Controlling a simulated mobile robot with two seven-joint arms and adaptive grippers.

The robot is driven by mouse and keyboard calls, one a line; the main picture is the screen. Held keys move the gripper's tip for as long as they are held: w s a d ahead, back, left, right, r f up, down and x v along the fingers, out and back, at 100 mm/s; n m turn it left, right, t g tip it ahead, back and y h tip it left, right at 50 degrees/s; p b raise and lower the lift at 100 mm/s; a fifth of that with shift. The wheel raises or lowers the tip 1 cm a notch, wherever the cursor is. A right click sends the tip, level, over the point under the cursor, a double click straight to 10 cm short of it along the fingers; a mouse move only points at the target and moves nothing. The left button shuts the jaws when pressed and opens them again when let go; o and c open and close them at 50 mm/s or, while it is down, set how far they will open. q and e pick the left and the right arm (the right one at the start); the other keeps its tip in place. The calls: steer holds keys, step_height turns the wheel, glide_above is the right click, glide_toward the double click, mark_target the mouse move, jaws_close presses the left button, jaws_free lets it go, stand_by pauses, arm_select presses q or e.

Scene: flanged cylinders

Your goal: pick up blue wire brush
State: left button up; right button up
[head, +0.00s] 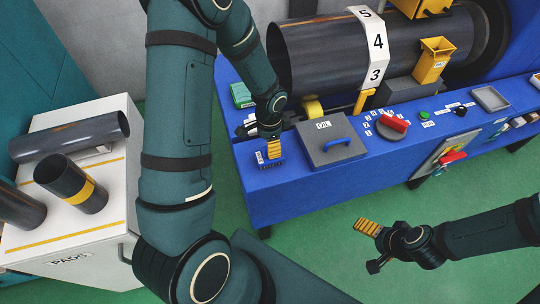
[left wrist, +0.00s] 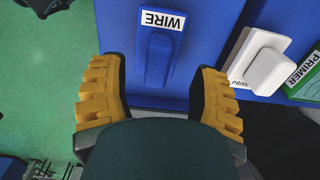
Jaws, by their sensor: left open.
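The blue wire brush (left wrist: 157,58) lies on the blue bench top, with a white "WIRE" label on its end. In the left wrist view it shows between the two yellow-padded fingers of my left gripper (left wrist: 156,75), which is open, with a gap on each side. Whether the fingers are down at its height I cannot tell. In the head view the brush (head: 262,163) is small at the bench's near left corner, partly hidden by my left gripper (head: 271,146) above it. My right gripper (head: 372,246) hangs empty over the green floor, its fingers apart.
A white block labelled "PRIME" (left wrist: 262,64) and a green "PRIMER" box (left wrist: 305,78) lie right of the brush. A grey lidded "OIL" box (head: 325,143) stands close by on the bench. A large dark pipe (head: 325,55) lies behind. A white cabinet (head: 85,230) holds dark cylinders.

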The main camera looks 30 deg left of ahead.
arm_select(q)
step_height(320, 180, down, 5)
steer(key=shift+d+r, duration=0.15)
steer(key=shift+r, duration=0.05)
jaws_close()
